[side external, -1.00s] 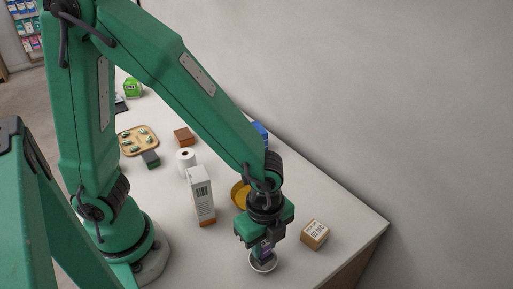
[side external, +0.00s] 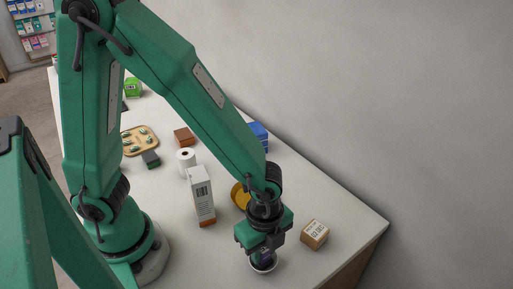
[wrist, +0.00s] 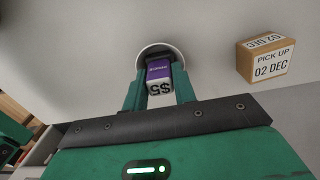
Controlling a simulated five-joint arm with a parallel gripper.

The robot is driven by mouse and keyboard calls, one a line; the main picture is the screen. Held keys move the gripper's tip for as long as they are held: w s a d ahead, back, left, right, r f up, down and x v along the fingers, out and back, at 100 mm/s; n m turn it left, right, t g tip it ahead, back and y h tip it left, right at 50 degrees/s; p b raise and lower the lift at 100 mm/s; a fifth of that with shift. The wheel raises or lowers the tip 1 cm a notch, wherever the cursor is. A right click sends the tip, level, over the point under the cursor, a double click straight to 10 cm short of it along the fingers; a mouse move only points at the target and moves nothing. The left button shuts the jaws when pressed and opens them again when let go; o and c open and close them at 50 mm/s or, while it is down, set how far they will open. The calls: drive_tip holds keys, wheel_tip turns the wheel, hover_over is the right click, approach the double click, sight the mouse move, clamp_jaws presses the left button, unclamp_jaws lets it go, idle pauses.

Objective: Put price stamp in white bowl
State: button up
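The price stamp (wrist: 159,76) is a small purple block with a white end marked $5. My gripper (wrist: 159,88) is shut on it, with a green finger against each side. In the side view my gripper (side external: 264,251) points straight down, and the purple stamp (side external: 264,257) shows beneath it. The white bowl (wrist: 176,51) is right below the stamp and largely hidden by it and the fingers. In the side view the bowl's rim (side external: 262,270) shows around the stamp's lower end. I cannot tell whether the stamp touches the bowl.
A tall white carton (side external: 201,195), a yellow bowl (side external: 239,196) and a paper roll (side external: 186,161) stand behind. The counter right of the gripper is mostly clear.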

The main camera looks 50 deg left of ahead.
drive_tip(key=o, duration=0.4)
drive_tip(key=shift+c, duration=0.2)
drive_tip(key=shift+r, duration=0.1)
wheel_tip(320, 180, up, 13)
idle(0.6)
idle(0.5)
drive_tip(key=a+r+n+t, duration=0.2)
drive_tip(key=a+r+n, duration=0.2)
drive_tip(key=a+n, duration=0.5)
drive_tip(key=s+a+r+n+t, duration=0.1)
drive_tip(key=a+r+n+t, duration=0.2)
drive_tip(key=a+n, duration=0.6)
drive_tip(key=shift+s+a+r+t, duration=0.3)
drive_tip(key=shift+a+r, duration=0.1)
drive_tip(key=shift+a, duration=0.1)
